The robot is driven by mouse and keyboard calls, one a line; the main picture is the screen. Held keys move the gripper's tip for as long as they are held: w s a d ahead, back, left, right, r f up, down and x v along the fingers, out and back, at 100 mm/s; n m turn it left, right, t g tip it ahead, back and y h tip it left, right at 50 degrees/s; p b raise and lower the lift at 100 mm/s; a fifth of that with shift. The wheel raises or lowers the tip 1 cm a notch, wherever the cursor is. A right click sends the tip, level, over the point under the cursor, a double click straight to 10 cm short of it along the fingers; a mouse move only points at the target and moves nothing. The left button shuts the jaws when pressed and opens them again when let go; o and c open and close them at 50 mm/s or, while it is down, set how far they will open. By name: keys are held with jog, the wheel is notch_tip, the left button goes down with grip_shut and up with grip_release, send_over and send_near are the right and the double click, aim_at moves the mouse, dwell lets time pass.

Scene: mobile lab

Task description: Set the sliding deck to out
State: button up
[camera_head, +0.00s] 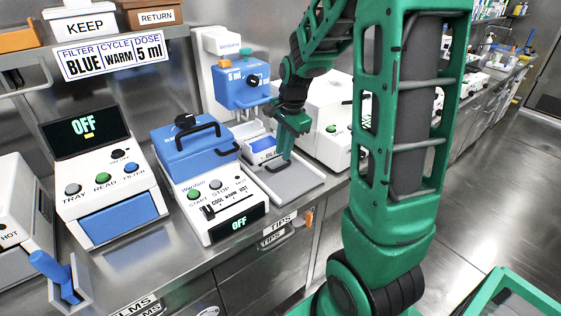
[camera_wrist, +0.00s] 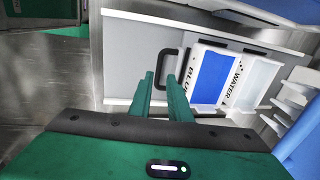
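The sliding deck (camera_head: 270,156) is a white plate with a blue panel under the blue dispenser head. In the wrist view the deck (camera_wrist: 198,52) bears the words BLUE and WATER and sits towards the right of its pale grey track (camera_wrist: 124,60). Its black U-shaped handle (camera_wrist: 160,65) points along the track's bare part; it also shows in the head view (camera_head: 277,167). My gripper (camera_wrist: 165,80) is down at the handle. Its two green fingers are apart, with the handle at and between their tips. I cannot tell whether they touch it.
The dispenser (camera_head: 242,85) stands behind the deck. A blue-lidded machine (camera_head: 195,150) reading OFF is left, beside another white device (camera_head: 105,180) reading OFF. A white machine (camera_head: 330,110) is close on the right. The bench's front edge lies just before the track.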

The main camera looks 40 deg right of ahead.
aim_at(281, 167)
jog(key=shift+w+f, duration=0.25)
jog(key=shift+f, duration=1.1)
jog(key=shift+w+f, duration=0.2)
jog(key=shift+f, duration=1.15)
jog(key=shift+c, duration=0.3)
grip_shut()
